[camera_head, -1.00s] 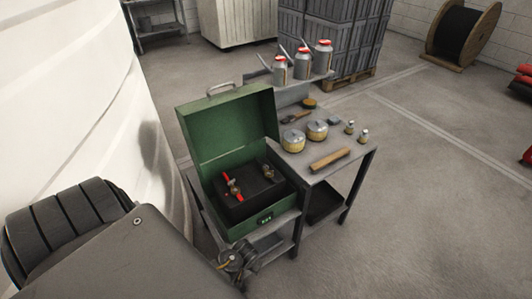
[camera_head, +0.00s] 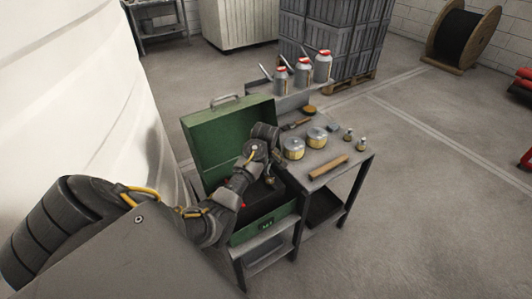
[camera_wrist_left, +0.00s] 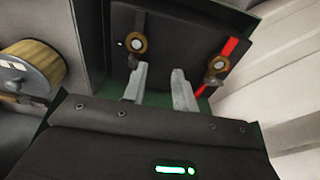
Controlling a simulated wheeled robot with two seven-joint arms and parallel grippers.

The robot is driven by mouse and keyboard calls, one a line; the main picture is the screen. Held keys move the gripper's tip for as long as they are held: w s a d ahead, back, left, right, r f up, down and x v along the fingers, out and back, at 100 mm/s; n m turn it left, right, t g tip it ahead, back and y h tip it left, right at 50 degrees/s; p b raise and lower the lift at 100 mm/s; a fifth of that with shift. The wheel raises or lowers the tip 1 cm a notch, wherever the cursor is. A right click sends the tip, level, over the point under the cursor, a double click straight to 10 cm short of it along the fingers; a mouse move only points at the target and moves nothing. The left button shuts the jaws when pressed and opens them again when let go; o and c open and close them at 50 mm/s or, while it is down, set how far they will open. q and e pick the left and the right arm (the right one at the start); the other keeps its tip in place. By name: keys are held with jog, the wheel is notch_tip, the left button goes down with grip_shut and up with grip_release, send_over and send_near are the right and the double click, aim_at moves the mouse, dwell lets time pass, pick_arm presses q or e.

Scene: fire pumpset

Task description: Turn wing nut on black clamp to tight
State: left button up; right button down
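The black clamp (camera_wrist_left: 138,22) with a round brass-coloured nut (camera_wrist_left: 137,44) is inside the green toolbox (camera_head: 222,137). A red clamp (camera_wrist_left: 230,50) with a similar brass nut (camera_wrist_left: 217,65) lies to its right in the left wrist view. My left gripper (camera_wrist_left: 159,82) is open and empty, its two pale fingers apart. In that view the left finger shows just below the black clamp's nut; I cannot tell whether they touch. In the head view my left arm reaches over the open toolbox and hides most of the clamps. My right gripper is not in view.
The toolbox stands on a grey table (camera_head: 330,181), its lid raised at the back. Round tins (camera_head: 294,149), a brown wooden block (camera_head: 329,167) and small bottles are to the right. Several metal cans (camera_head: 302,73) stand on the raised shelf behind. A white tank (camera_head: 70,90) bounds the left.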

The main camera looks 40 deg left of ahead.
pick_arm(q)
jog(key=w+a+r+n+h, duration=0.1)
jog(key=w+a+r+n, duration=0.1)
jog(key=w+r+n, duration=0.3)
jog(key=shift+m, duration=0.6)
notch_tip(320, 180, down, 10)
jog(key=shift+s, duration=0.1)
jog(key=shift+p, duration=0.3)
grip_shut()
